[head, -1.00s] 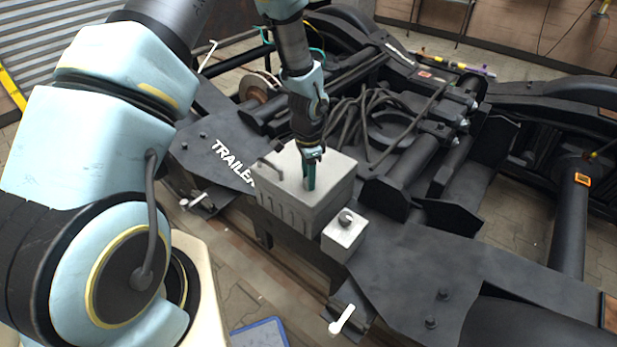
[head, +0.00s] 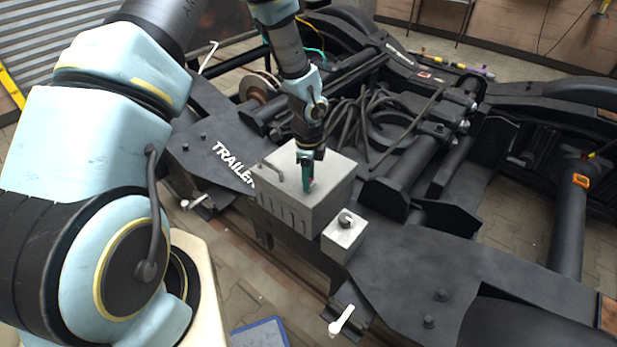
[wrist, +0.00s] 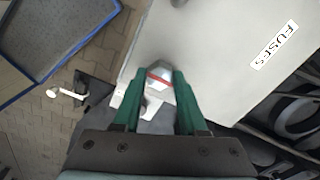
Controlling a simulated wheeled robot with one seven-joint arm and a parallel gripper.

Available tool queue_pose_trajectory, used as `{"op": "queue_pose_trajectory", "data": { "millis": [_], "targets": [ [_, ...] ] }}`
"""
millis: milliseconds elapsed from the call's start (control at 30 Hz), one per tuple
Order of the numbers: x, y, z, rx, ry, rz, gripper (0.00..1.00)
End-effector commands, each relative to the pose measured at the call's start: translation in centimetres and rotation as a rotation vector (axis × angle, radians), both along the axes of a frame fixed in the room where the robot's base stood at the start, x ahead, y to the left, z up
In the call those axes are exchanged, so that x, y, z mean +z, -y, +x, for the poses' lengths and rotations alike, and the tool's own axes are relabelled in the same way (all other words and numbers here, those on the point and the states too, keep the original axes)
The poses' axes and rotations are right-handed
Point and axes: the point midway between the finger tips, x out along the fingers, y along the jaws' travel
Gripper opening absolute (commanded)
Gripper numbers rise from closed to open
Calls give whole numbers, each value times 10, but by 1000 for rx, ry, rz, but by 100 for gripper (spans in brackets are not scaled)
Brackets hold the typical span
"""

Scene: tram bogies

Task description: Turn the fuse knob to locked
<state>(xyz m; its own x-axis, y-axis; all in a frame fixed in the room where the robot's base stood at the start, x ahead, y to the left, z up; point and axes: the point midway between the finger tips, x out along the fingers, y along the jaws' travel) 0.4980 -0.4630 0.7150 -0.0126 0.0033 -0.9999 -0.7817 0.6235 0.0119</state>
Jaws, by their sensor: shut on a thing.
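The grey fuse box (head: 325,195) sits on the black bogie frame. In the wrist view its pale lid (wrist: 225,70) carries a "FUSES" label (wrist: 274,45). My gripper (head: 307,180) points down at the lid. In the wrist view its green fingers (wrist: 159,78) are closed on the sides of the fuse knob (wrist: 158,71), a pale grip with a red stripe. The fingers hide part of the knob, and in the head view it is nearly all covered. I cannot read any lock marking.
A smaller grey box (head: 343,236) with a round knob stands beside the fuse box. A bent handle (head: 270,167) rises from the lid's left side. Black cables (head: 365,125) lie behind. A white-handled lever (head: 342,320) and a blue-edged tray (head: 258,333) are in front.

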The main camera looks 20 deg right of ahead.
Motion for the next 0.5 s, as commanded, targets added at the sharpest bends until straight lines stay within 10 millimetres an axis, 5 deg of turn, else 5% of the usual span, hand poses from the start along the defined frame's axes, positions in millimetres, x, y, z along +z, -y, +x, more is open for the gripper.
{"op": "queue_pose_trajectory", "data": {
  "millis": [467, 500],
  "targets": [
    [0, 0, 0, -15, -1, 0, 0],
    [0, 0, 0, -15, -1, 0, 44]
  ]
}}
